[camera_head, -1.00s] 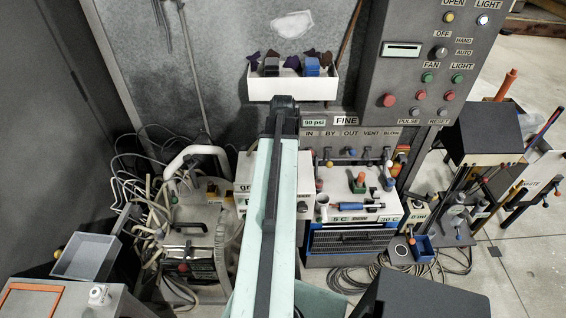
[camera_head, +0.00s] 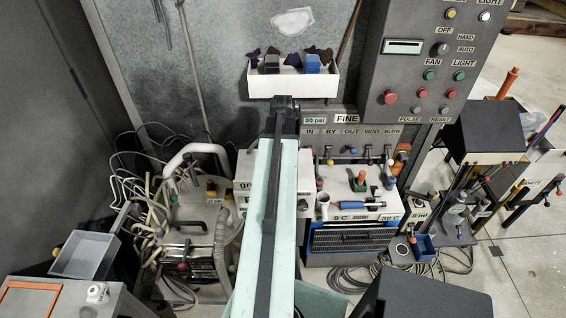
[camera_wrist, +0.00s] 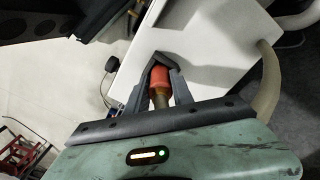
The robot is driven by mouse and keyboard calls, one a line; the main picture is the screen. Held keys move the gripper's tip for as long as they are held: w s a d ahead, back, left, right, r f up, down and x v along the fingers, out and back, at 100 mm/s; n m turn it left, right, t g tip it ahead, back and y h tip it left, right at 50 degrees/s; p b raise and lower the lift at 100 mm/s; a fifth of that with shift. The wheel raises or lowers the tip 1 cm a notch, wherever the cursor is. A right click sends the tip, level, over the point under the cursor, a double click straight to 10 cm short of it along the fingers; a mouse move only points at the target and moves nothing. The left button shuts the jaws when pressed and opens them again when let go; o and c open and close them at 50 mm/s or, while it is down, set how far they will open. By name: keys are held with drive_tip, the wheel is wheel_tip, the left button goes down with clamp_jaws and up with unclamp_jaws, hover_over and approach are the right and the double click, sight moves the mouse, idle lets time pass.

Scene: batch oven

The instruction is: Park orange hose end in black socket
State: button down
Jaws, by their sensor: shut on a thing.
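In the wrist view my gripper (camera_wrist: 160,75) is shut on the orange hose end (camera_wrist: 160,77). The orange part sits between the two dark jaws, with a brownish stem running down from it toward the wrist. The jaws are over or close to a white box surface (camera_wrist: 190,40); I cannot tell whether the hose end touches it. In the head view my arm reaches forward and its far end covers the gripper and hose end. I cannot pick out the black socket with certainty in either view.
A white bin (camera_head: 292,82) with dark items hangs on the back panel, beyond my arm's end. Right of my arm stands a white-topped unit (camera_head: 340,180) with valves above it. A grey machine with loose hoses (camera_head: 195,225) stands left. Open floor (camera_head: 530,265) shows at far right.

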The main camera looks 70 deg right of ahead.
drive_tip(key=shift+f+b, duration=0.3)
drive_tip(key=shift+f, duration=0.05)
idle(0.4)
drive_tip(key=c, duration=1)
unclamp_jaws()
wheel_tip(320, 180, up, 8)
drive_tip(key=p, duration=0.8)
drive_tip(key=shift+f, duration=0.1)
